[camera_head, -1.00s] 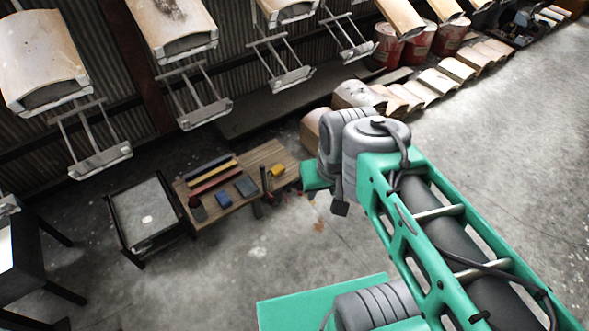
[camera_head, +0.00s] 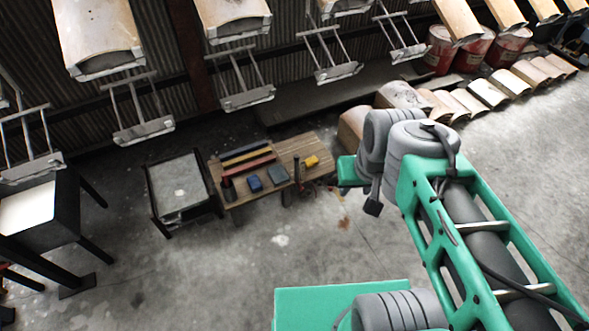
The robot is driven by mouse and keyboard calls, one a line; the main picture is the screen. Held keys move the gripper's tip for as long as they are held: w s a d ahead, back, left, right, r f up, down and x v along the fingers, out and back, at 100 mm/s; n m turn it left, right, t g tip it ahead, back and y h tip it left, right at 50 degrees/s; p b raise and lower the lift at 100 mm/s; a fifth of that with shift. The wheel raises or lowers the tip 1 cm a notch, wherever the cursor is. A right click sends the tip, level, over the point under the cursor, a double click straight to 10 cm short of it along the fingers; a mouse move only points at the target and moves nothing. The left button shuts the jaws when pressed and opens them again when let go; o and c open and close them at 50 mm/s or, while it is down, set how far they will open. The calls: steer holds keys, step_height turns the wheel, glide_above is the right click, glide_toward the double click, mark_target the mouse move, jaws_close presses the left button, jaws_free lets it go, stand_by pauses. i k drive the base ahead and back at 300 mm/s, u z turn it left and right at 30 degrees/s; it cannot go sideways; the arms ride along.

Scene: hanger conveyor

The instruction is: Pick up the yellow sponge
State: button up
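A small yellow block, which looks like the yellow sponge (camera_head: 311,161), lies near the right end of a low wooden table (camera_head: 284,148). A dark upright item (camera_head: 297,170) stands just left of it at the table's front edge. My green and grey arm fills the right side, and its nearest visible part is to the right of the table, apart from the sponge in the picture. My gripper itself cannot be made out; the arm's far end is hidden behind its own links.
The table also holds long coloured bars (camera_head: 246,159), a blue block (camera_head: 255,183), a grey-blue block (camera_head: 278,174) and a dark cup (camera_head: 227,188). A grey-topped stand (camera_head: 181,183) is left of it. Hanging carriers (camera_head: 245,92) line the back. Floor in front is open.

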mark_target(311, 162)
steer(key=z, duration=1.1)
steer(key=i, duration=2.25)
steer(key=u, duration=3.95)
steer(key=i, duration=0.5)
